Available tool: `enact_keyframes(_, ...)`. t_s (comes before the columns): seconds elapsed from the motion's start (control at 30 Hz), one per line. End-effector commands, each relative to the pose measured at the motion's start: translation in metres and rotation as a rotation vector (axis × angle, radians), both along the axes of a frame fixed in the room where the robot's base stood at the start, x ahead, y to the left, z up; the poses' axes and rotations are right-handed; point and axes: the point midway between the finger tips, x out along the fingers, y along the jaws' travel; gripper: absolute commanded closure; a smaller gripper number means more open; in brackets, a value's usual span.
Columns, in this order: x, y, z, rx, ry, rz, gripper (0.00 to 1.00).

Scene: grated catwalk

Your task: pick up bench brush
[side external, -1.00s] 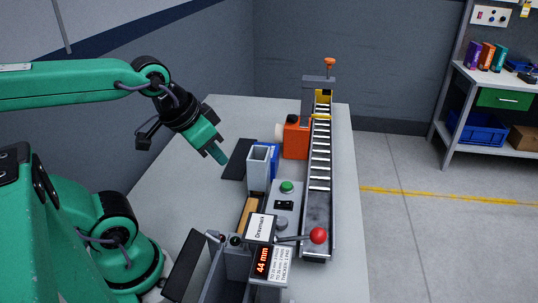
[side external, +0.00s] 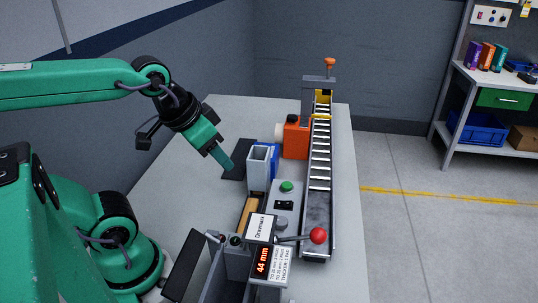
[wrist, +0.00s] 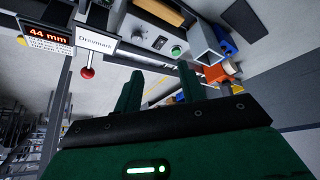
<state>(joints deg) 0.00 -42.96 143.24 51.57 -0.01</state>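No bench brush can be made out for sure. A tan wooden piece (side external: 249,213) lies low in the grey machine, partly hidden by the sign and column; it also shows at the top of the wrist view (wrist: 160,11). I cannot tell whether it is the brush. My gripper (side external: 226,163) is tilted down above the table, just left of the grey square tube. In the wrist view my gripper (wrist: 158,72) has its two green fingers apart with nothing between them.
The grey square tube (side external: 258,170), blue part (side external: 273,158), orange unit (side external: 296,138) and roller track (side external: 320,155) stand to the right. A red-knobbed lever (side external: 317,235) and a 44 mm display (side external: 262,260) are in front. A dark flat pad (side external: 233,170) lies behind my gripper. The table's left part (side external: 180,180) is clear.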

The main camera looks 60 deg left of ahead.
Motion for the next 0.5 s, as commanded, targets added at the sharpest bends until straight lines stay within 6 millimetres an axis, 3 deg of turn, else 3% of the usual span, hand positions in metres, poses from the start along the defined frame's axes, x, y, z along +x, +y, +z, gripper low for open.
enact_keyframes(0.27,0.007,0.001,-0.007,-0.022,0.036,0.047,0.60)
enact_keyframes(0.5,0.024,0.004,-0.030,-0.075,0.128,0.178,0.60)
